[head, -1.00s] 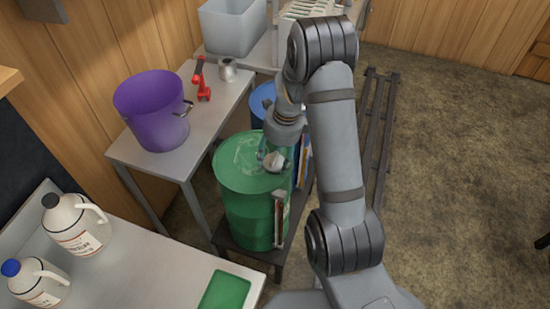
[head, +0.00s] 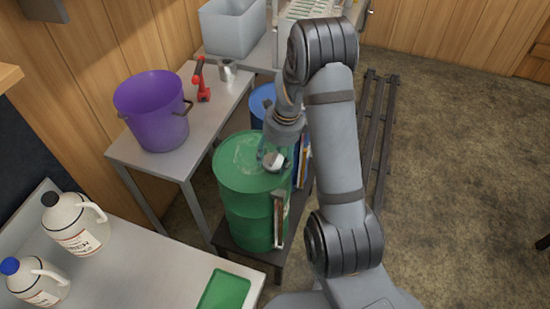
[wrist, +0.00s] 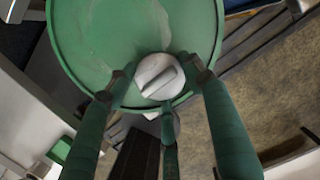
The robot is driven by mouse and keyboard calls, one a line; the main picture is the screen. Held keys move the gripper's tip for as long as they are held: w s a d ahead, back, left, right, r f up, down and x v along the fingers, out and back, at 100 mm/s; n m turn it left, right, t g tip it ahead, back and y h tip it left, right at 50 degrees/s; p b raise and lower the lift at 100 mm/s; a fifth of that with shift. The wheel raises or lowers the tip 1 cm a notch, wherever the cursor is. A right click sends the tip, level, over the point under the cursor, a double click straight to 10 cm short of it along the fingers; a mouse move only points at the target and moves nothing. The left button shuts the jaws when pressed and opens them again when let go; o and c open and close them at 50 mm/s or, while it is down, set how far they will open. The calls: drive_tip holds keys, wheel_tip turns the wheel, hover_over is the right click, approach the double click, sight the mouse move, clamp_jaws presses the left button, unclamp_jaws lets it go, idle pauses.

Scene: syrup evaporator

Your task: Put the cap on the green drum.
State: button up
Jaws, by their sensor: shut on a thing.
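The green drum (head: 243,185) stands upright on a dark low stand in the head view. Its top (wrist: 110,30) fills the upper part of the wrist view. My gripper (head: 272,156) is over the right side of the drum top. Its fingers (wrist: 155,85) are shut on a round grey-white cap (wrist: 158,74) with a raised bar across it. The cap also shows in the head view (head: 274,160). It is at the drum top near the rim; I cannot tell whether it touches the drum. The opening under it is hidden.
A blue drum (head: 260,103) stands behind the green one. A purple pot (head: 150,112) and a red tool (head: 201,80) are on the table to the left. White jugs (head: 72,225) and a green tray (head: 224,290) are on the near counter.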

drive_tip(key=shift+s+d+f, duration=0.15)
drive_tip(key=shift+s+f, duration=0.25)
drive_tip(key=shift+f, duration=0.3)
drive_tip(key=o, duration=0.8)
drive_tip(key=shift+o, duration=1.2)
drive_tip(key=shift+w+f, duration=0.2)
drive_tip(key=shift+w, duration=0.1)
drive_tip(key=o, duration=0.9)
drive_tip(key=shift+w+r, duration=0.15)
drive_tip(key=shift+r, duration=0.05)
drive_tip(key=shift+c, duration=0.2)
drive_tip(key=shift+a, duration=0.2)
drive_tip(key=shift+s+d+r+p, duration=0.1)
drive_tip(key=shift+d+r+p, duration=0.1)
drive_tip(key=shift+r+p, duration=1.05)
drive_tip(key=shift+s+d+r+p, duration=0.1)
drive_tip(key=shift+d+r+p, duration=0.1)
drive_tip(key=shift+r+p, duration=1)
drive_tip(key=shift+d+r+p, duration=0.2)
drive_tip(key=shift+r+p, duration=0.75)
drive_tip(key=shift+r, duration=0.6)
